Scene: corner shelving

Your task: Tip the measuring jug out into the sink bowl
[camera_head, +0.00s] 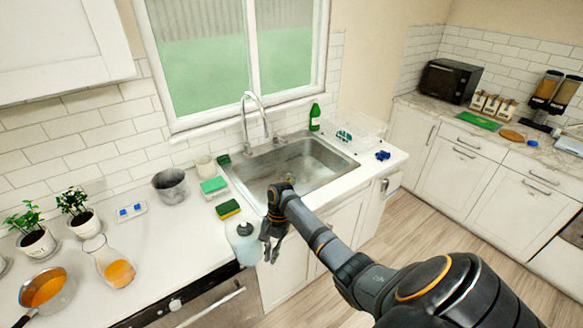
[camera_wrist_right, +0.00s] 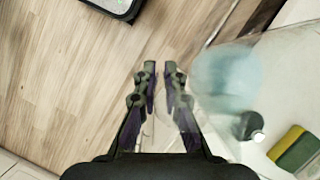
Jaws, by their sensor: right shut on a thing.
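The measuring jug (camera_head: 242,250) is see-through with pale blue contents. It stands out at the counter's front edge, left of my right gripper (camera_head: 270,256). In the right wrist view the jug's blue contents (camera_wrist_right: 224,80) show blurred to the right of the fingers. My right gripper (camera_wrist_right: 160,75) is shut on the jug, apparently at its clear handle, which is hard to make out. The jug looks about upright. The steel sink bowl (camera_head: 305,158) lies behind and to the right of it, partly hidden by my right arm. My left gripper is not in view.
Sponges (camera_head: 228,208) lie on the counter between the jug and the sink, with a grey pot (camera_head: 170,186) further left. The tap (camera_head: 247,120) rises behind the sink. A green bottle (camera_head: 314,117) stands at its back right. A carafe of orange liquid (camera_head: 118,272) stands left.

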